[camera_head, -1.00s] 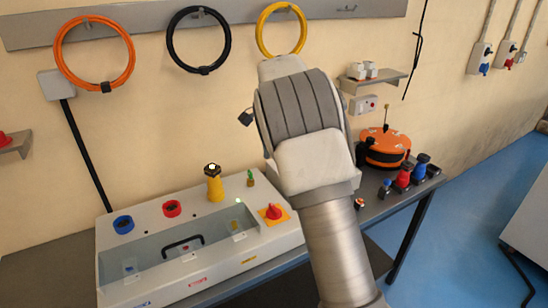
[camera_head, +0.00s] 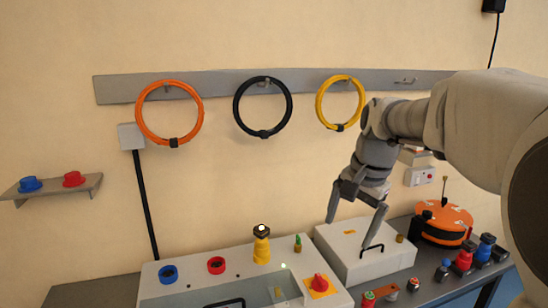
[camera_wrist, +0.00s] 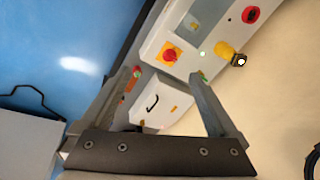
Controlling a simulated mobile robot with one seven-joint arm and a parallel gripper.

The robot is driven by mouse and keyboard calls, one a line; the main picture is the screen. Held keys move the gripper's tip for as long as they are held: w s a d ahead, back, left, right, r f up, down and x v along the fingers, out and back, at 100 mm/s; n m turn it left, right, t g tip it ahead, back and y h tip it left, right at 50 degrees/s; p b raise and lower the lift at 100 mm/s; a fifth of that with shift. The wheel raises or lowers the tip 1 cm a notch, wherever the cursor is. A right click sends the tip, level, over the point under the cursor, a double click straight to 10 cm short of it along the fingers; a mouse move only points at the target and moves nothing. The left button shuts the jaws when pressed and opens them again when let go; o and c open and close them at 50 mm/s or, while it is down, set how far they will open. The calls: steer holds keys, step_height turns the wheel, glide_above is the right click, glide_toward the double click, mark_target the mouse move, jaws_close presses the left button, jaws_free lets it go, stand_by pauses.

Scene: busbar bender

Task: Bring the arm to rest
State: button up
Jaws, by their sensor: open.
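My gripper (camera_head: 356,212) hangs from my arm at the right of the head view, fingers spread and pointing down. It is open, with nothing seen between its fingers. It is in front of or above a white box with a black handle (camera_head: 355,245); the exact gap is unclear. In the wrist view the open fingers (camera_wrist: 166,85) frame the same white box (camera_wrist: 160,105). The white machine (camera_head: 240,268) with a yellow beacon (camera_head: 262,245) and a red rotary switch (camera_head: 319,284) stands to the left of the gripper.
Orange (camera_head: 170,113), black (camera_head: 263,107) and yellow (camera_head: 341,103) cable rings hang on the wall rail. An orange reel (camera_head: 446,222) and red and blue connectors (camera_head: 465,255) stand at the right of the bench. A small shelf (camera_head: 55,190) is at the left.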

steer(key=s+a+f+n+t+h, duration=0.1)
steer(key=s+f+n+t, duration=0.2)
steer(key=s+n, duration=0.5)
steer(key=s, duration=1.3)
steer(key=shift+n, duration=0.4)
